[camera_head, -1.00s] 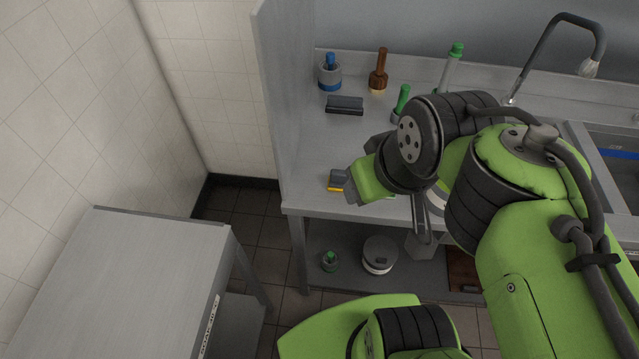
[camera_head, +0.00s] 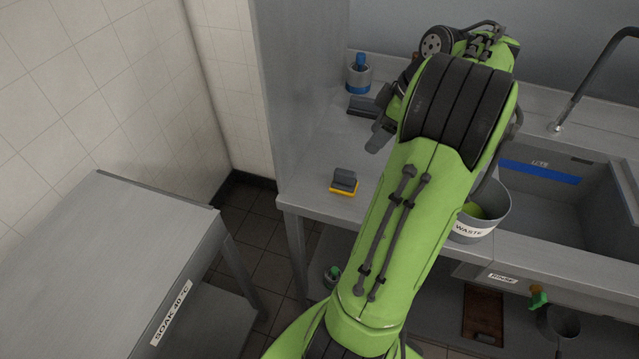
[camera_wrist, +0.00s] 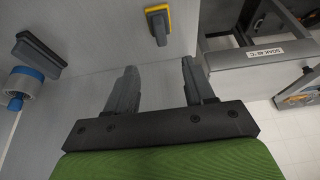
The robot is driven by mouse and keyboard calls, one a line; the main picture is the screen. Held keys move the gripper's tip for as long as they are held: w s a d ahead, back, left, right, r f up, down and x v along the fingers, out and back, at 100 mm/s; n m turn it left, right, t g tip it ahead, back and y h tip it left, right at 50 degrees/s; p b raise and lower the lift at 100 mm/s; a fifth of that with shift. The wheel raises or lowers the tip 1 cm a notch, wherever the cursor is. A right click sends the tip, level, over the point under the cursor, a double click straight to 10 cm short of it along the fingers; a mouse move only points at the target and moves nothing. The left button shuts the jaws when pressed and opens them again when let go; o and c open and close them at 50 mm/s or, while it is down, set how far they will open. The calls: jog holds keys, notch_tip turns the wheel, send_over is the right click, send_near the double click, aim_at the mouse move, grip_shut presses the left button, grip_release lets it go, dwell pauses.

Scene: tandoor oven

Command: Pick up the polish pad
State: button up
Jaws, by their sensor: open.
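A small pad with a grey handle and yellow base (camera_head: 344,182) lies near the counter's front left corner; it also shows at the top of the wrist view (camera_wrist: 158,24). A dark block with a raised grip (camera_head: 362,106) lies further back, partly behind my gripper in the head view, and at the left of the wrist view (camera_wrist: 40,52). I cannot tell for sure which is the polish pad. My gripper (camera_wrist: 158,70) is open and empty, above the counter, with both pads apart from its fingers. In the head view its fingers (camera_head: 378,134) show beside my arm.
A grey pot with a blue-handled tool (camera_head: 358,76) stands at the back left. The waste bucket (camera_head: 482,212) and sink (camera_head: 560,205) are right of my arm. A partition (camera_head: 295,90) edges the counter's left. A soak table (camera_head: 110,255) stands at front left.

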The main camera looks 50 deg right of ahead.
jog(key=b, duration=0.6)
send_near(346, 172)
jog(key=x, duration=0.5)
jog(key=shift+s+f, duration=0.1)
jog(key=shift+f, duration=0.05)
jog(key=b+x, duration=0.2)
jog(key=x, duration=0.3)
jog(key=shift+w+f+b, duration=0.2)
jog(key=shift+b, duration=0.1)
jog(key=shift+r, duration=0.15)
grip_shut()
notch_tip(346, 172, up, 10)
jog(key=p, duration=0.5)
jog(key=shift+r, duration=0.1)
jog(key=c, duration=0.6)
grip_release()
jog(key=c, duration=0.3)
jog(key=shift+c, duration=0.2)
